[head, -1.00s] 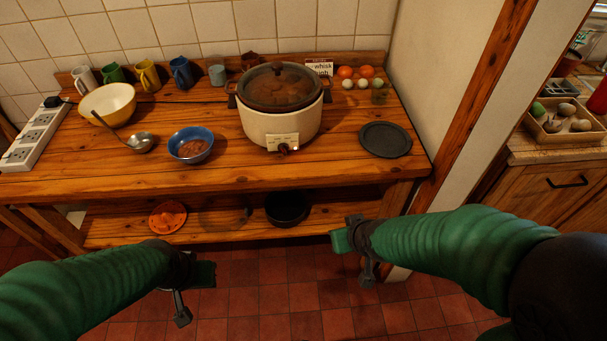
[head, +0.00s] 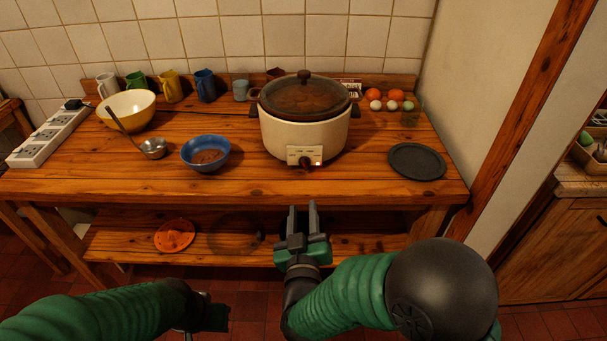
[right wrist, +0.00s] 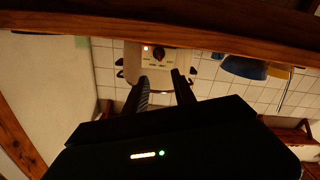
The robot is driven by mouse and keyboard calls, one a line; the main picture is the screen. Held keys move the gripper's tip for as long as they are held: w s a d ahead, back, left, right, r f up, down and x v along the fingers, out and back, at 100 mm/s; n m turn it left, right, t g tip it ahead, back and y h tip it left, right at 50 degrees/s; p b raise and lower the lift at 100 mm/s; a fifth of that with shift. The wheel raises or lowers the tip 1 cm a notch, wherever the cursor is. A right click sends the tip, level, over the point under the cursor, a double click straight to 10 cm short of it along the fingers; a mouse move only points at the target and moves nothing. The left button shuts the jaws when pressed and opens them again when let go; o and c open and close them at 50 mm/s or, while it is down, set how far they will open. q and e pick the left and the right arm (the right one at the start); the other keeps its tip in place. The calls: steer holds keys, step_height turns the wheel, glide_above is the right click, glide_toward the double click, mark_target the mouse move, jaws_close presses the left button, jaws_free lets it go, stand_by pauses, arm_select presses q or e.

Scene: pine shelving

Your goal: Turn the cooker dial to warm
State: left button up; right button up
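The cream cooker (head: 288,138) stands on the wooden table with its dark lid on. Its dial (head: 305,162) is a small dark knob on a pale panel at the front, with a small light to its right; the marks are too small to read. In the right wrist view the dial (right wrist: 158,55) shows beyond the fingers. My right gripper (head: 302,208) is open and empty, in front of the table edge, below and apart from the dial, with its fingers pointing to the cooker. My left gripper (head: 205,318) is low at the front; its fingers are mostly hidden.
A blue bowl (head: 194,161), a ladle (head: 153,148) and a yellow bowl (head: 144,101) stand left of the cooker. A dark plate (head: 417,161) lies to its right. The table's front edge (head: 370,194) lies between my right gripper and the cooker. A lower shelf holds an orange item (head: 174,236).

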mark_target(304, 166)
steer(key=w+b, duration=0.1)
steer(key=w, duration=1.4)
steer(key=shift+w+d, duration=0.1)
jaws_close()
steer(key=shift+f, duration=0.1)
